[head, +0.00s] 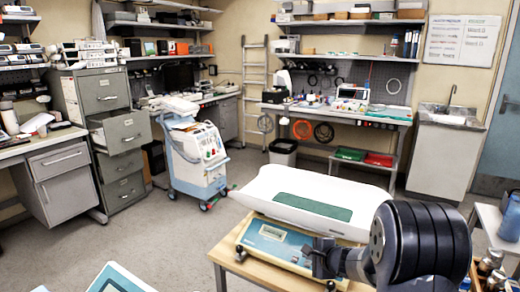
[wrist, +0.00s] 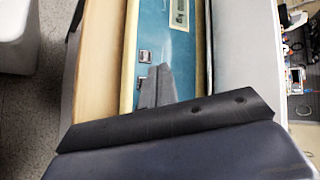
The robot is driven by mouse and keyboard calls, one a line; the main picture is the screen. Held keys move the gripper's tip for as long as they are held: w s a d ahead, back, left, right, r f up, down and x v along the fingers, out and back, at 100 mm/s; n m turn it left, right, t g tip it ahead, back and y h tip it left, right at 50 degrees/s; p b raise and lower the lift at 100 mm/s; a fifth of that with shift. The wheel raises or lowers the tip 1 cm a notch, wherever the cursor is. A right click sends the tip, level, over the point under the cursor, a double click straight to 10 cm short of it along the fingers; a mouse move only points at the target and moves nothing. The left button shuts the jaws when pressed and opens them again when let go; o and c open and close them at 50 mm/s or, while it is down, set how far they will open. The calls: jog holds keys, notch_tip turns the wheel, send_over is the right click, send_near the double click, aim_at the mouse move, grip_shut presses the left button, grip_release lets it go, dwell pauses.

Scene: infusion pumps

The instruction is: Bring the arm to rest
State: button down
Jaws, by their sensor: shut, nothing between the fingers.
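My arm reaches in from the lower right of the head view. My gripper (head: 324,258) is shut and empty, in front of the blue front panel of a scale (head: 272,233). In the wrist view the closed fingers (wrist: 157,84) overlap the scale's blue panel (wrist: 150,32). I cannot tell whether they touch it. The scale has a white curved tray (head: 262,187) with a green mat (head: 312,207) in it, and stands on a wooden table (head: 232,262).
A blue and white device (head: 115,280) shows at the bottom edge. A wheeled medical cart (head: 195,158) stands on the floor behind, near a grey cabinet (head: 105,95) with an open drawer. A side trolley (head: 490,222) with bottles is at the right. Floor is clear at left.

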jog(key=r, duration=0.1)
jog(key=s+r, duration=0.1)
jog(key=r, duration=0.2)
jog(key=shift+s+a+r+p, duration=0.15)
jog(key=shift+s+a+p, duration=0.1)
jog(key=shift+a+p, duration=0.15)
jog(key=f+b, duration=0.1)
jog(key=w+f+b, duration=0.1)
jog(key=f+b, duration=0.1)
jog(key=d+f+b, duration=0.1)
jog(key=f, duration=0.1)
jog(key=shift+w+f, duration=0.2)
jog(key=shift+w, duration=0.15)
